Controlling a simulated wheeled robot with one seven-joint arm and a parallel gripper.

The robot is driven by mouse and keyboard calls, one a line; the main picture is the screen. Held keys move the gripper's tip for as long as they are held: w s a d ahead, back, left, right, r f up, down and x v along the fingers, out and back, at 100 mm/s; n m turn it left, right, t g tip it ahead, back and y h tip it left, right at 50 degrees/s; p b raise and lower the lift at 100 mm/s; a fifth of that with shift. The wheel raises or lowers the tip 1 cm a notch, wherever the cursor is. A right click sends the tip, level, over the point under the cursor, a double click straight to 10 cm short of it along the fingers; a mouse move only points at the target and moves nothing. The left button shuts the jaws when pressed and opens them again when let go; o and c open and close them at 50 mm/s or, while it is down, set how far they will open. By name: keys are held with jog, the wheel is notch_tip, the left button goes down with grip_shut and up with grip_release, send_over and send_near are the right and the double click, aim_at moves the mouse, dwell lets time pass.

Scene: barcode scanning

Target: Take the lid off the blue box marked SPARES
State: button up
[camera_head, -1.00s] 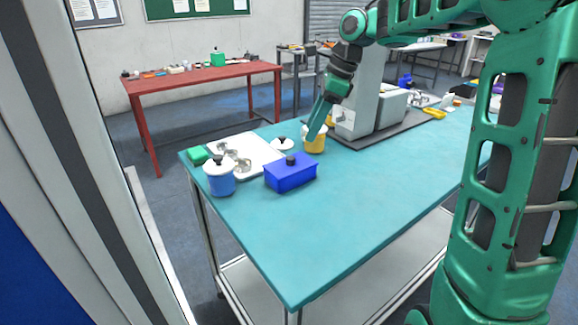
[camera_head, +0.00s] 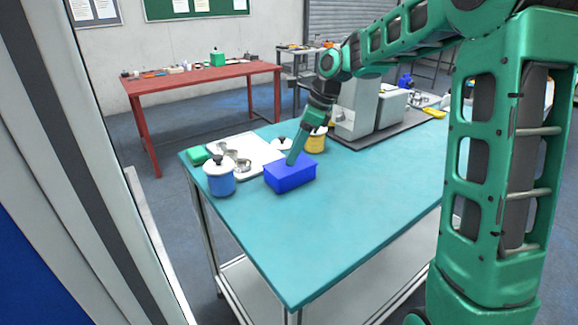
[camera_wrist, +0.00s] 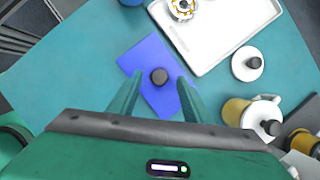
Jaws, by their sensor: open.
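The blue box (camera_head: 290,178) stands on the teal table, with its blue lid (camera_wrist: 150,59) on. In the wrist view a dark round knob (camera_wrist: 159,77) rises from the middle of the lid. My gripper (camera_head: 291,160) is over the box, pointing down. In the wrist view my gripper (camera_wrist: 158,86) is open, with one green finger on each side of the knob and apart from it. In the head view the fingers hide the knob. No SPARES marking can be read.
A blue canister with a white lid (camera_head: 219,180) stands left of the box. Behind are a white tray (camera_head: 257,152) with metal parts, a loose white lid (camera_wrist: 247,64) and a yellow canister (camera_head: 316,142). The front of the teal table (camera_head: 310,235) is clear.

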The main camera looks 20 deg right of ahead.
jog(key=shift+x, duration=0.85)
grip_shut()
